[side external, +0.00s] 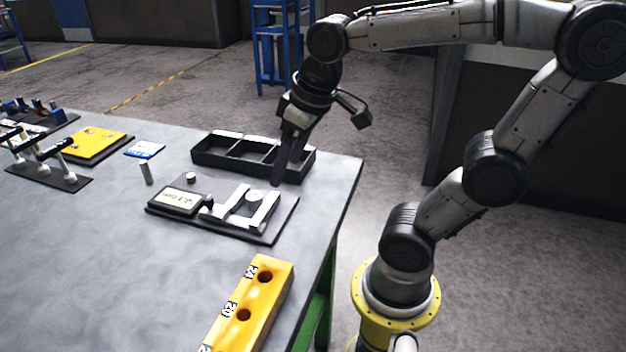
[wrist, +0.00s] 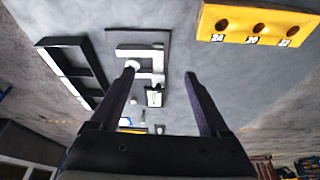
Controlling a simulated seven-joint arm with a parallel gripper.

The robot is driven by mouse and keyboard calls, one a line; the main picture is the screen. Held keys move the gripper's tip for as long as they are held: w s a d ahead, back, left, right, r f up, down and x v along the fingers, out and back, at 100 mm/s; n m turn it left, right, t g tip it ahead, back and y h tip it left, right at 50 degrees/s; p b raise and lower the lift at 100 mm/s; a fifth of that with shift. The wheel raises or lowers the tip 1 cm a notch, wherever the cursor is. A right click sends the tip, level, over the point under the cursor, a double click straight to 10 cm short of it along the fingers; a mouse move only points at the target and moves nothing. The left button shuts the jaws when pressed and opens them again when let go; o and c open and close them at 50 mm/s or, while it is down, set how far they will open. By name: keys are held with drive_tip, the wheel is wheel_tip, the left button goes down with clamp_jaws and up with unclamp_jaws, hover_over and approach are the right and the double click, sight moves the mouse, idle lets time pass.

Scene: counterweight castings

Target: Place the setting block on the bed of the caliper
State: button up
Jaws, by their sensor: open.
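The caliper (side external: 268,234) is a dark plate with a lettered display box at its left and pale jaws at its right; it also shows in the wrist view (wrist: 113,48). A pale round piece (side external: 256,195) sits between the jaws, apparently on the bed; it may be the setting block, but I cannot tell for sure. In the wrist view this piece (wrist: 131,64) is partly covered by the left finger. My gripper (side external: 280,181) is open above the plate's back right edge, with nothing seen between its fingers (wrist: 160,72).
A black divided tray (side external: 205,160) stands behind the caliper. A small grey cylinder (side external: 146,173) stands to its left, and a small knob (side external: 191,177) is at the plate's back edge. A yellow block with numbered holes (side external: 255,304) lies in front. Bare table lies to the front left.

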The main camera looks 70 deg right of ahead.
drive_tip(key=s+a+f+t, duration=0.1)
drive_tip(key=s+a+f, duration=0.1)
drive_tip(key=s, duration=0.3)
drive_tip(key=shift+s+n+t, duration=0.35)
drive_tip(key=shift+n+t, duration=0.05)
